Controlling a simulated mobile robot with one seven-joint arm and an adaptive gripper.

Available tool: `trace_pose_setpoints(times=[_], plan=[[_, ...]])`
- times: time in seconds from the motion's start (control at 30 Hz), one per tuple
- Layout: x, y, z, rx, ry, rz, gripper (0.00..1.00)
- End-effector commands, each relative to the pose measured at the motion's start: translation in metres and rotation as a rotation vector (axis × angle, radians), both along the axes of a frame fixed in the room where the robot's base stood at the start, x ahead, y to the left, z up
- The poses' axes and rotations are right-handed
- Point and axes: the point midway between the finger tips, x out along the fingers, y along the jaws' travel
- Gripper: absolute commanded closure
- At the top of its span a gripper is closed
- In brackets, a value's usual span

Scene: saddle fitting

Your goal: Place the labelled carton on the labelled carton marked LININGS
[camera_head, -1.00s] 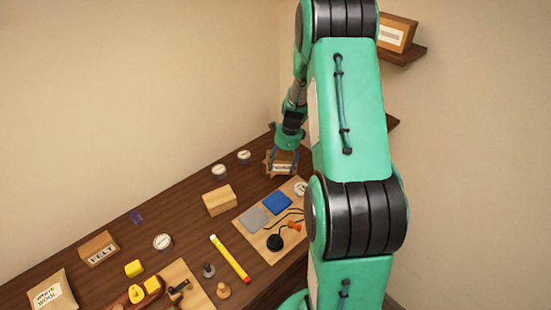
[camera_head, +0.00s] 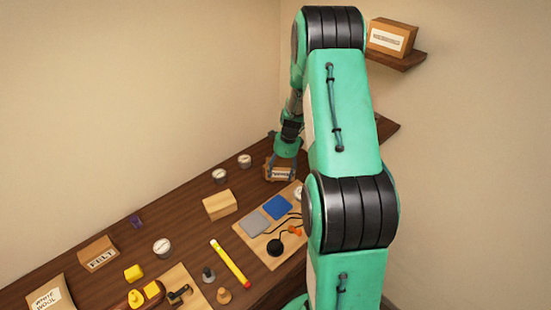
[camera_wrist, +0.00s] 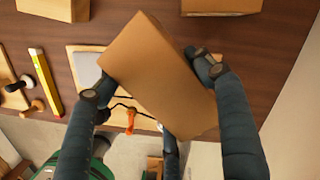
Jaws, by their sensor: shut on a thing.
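My gripper (camera_head: 284,165) is over the far end of the bench in the head view. In the wrist view its fingers (camera_wrist: 153,78) are shut on a plain brown carton (camera_wrist: 160,65), which is tilted in the picture and shows no label. A small labelled carton (camera_head: 279,174) shows between and below the fingers in the head view; its label is too small to read, and I cannot tell if it is the held one. In the wrist view another carton (camera_wrist: 222,6) lies beyond the held one, at the top edge. I cannot read LININGS anywhere.
A labelled carton (camera_head: 391,38) sits on a wall shelf. A carton marked FELT (camera_head: 98,254), a plain block (camera_head: 219,205), tins (camera_head: 219,176) and a yellow marker (camera_head: 229,263) stand on the bench. A board (camera_head: 268,255) with blue and grey pads lies in front of my gripper.

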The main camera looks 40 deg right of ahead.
Motion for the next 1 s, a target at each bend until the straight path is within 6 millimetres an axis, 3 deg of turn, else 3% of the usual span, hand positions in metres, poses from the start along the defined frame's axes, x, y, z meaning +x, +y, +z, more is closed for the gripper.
trace_pose_setpoints(times=[0.7, 1.0], plan=[[0.09, -0.058, -0.01, 0.0, 0.0, 0.001, 0.67], [0.114, -0.074, -0.013, 0.0, 0.0, 0.001, 0.67]])
